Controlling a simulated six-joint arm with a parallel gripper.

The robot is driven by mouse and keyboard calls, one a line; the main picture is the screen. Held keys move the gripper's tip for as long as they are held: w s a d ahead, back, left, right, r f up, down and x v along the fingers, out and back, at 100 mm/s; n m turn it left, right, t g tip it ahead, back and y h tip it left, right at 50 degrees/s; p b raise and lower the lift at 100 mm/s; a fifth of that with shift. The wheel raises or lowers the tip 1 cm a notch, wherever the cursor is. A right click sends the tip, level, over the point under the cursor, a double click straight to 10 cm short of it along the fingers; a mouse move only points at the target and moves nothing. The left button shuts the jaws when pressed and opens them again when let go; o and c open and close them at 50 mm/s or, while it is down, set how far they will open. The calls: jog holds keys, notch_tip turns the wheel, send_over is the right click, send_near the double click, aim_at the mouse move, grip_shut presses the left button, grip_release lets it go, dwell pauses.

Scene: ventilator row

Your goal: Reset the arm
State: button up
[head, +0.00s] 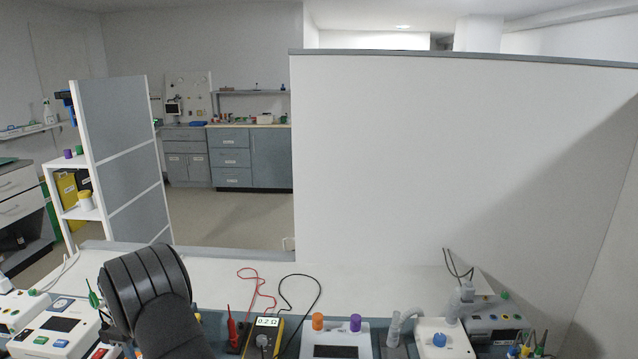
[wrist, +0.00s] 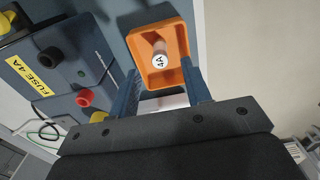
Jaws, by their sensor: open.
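My gripper (wrist: 160,70) is open in the wrist view, with its two dark blue fingers apart. Beyond and between the fingertips is a small orange tray (wrist: 142,73). A small cylinder marked 4A (wrist: 158,62) is in the tray, and no finger is seen closed on it. Whether the fingers touch the tray I cannot tell. In the head view my dark arm covers the lower left of the bench, and the gripper itself is hidden there.
In the head view, a yellow multimeter (head: 263,336) and several devices line the bench front. A white partition (head: 450,160) stands behind; the bench top (head: 370,285) has clear room.

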notch_tip(320, 180, down, 5)
jog(key=shift+r, duration=1.25)
